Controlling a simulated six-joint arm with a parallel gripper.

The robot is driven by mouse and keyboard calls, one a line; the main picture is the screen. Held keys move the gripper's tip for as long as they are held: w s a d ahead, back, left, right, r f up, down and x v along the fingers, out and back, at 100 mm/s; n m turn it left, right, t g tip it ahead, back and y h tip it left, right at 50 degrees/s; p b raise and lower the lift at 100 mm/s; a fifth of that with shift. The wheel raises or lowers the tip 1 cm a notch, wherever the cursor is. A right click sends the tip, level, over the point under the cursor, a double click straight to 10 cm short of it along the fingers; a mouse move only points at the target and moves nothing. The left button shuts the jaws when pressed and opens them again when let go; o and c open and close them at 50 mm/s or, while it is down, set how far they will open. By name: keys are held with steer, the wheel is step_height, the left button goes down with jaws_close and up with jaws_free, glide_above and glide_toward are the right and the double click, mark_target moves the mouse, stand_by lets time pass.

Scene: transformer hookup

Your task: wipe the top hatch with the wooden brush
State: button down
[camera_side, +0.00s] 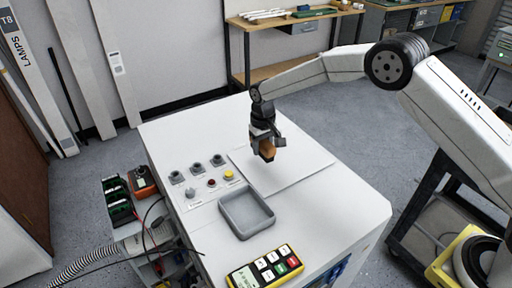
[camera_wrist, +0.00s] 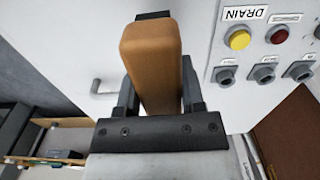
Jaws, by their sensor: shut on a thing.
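The wooden brush (camera_wrist: 155,60) is a tan-brown block that fills the middle of the wrist view. My gripper (camera_wrist: 155,105) is shut on it, with a dark finger on each side. In the side view my gripper (camera_side: 265,145) points down over the white top hatch (camera_side: 300,165), a flat panel on top of the white cabinet. The brush (camera_side: 267,152) hangs below the fingers near the hatch's left part. I cannot tell whether it touches the hatch. Its bristles are not visible.
A grey tray (camera_side: 246,213) and a yellow multimeter (camera_side: 264,270) sit on the cabinet top. A yellow button (camera_side: 229,174), a red button (camera_side: 211,183) and several grey connectors stand left of the hatch. Cables and an orange device (camera_side: 142,181) are at the cabinet's left side.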

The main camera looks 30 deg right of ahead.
steer(key=shift+r, duration=1.4)
steer(key=shift+a, duration=0.1)
